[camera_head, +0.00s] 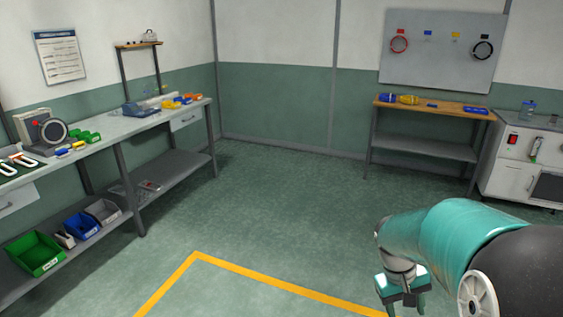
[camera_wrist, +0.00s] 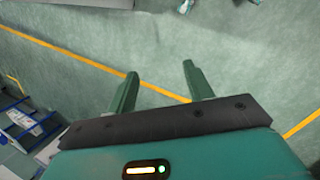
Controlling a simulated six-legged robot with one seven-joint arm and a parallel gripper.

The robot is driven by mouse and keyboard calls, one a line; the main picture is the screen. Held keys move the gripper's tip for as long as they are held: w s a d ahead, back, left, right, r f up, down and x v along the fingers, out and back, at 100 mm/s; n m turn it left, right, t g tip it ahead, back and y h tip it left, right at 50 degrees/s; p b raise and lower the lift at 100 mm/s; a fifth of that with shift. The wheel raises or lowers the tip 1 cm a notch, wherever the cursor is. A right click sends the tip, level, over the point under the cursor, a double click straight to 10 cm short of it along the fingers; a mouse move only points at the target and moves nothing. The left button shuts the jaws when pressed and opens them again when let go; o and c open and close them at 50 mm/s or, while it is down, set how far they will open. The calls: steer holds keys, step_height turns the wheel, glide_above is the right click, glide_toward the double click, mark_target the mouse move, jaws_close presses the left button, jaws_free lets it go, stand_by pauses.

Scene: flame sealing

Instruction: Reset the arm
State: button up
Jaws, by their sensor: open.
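My gripper (camera_head: 405,297) hangs at the lower right of the head view, fingers pointing down above the green floor. In the wrist view my gripper (camera_wrist: 158,82) shows two green fingers spread apart with nothing between them. Bare floor and a yellow line show beyond the fingers. My teal arm is bent, with its upper part at the right edge of the head view.
A long workbench (camera_head: 110,139) with tools and bins runs along the left wall. A wooden-topped table (camera_head: 455,106) and a white cabinet (camera_head: 515,172) stand at the back right. A yellow floor line (camera_head: 270,279) crosses the front. The middle floor is clear.

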steer(key=s+a+r+t+y, duration=0.3)
steer(key=s+a+r+t, duration=0.4)
steer(key=s+a+r, duration=0.5)
step_height(320, 180, up, 2)
steer(key=shift+s+a+r+m+t, duration=0.15)
steer(key=shift+a+m+t, duration=0.2)
steer(key=shift+a, duration=0.3)
steer(key=c, duration=0.3)
steer(key=shift+d, duration=0.1)
steer(key=shift+c, duration=0.2)
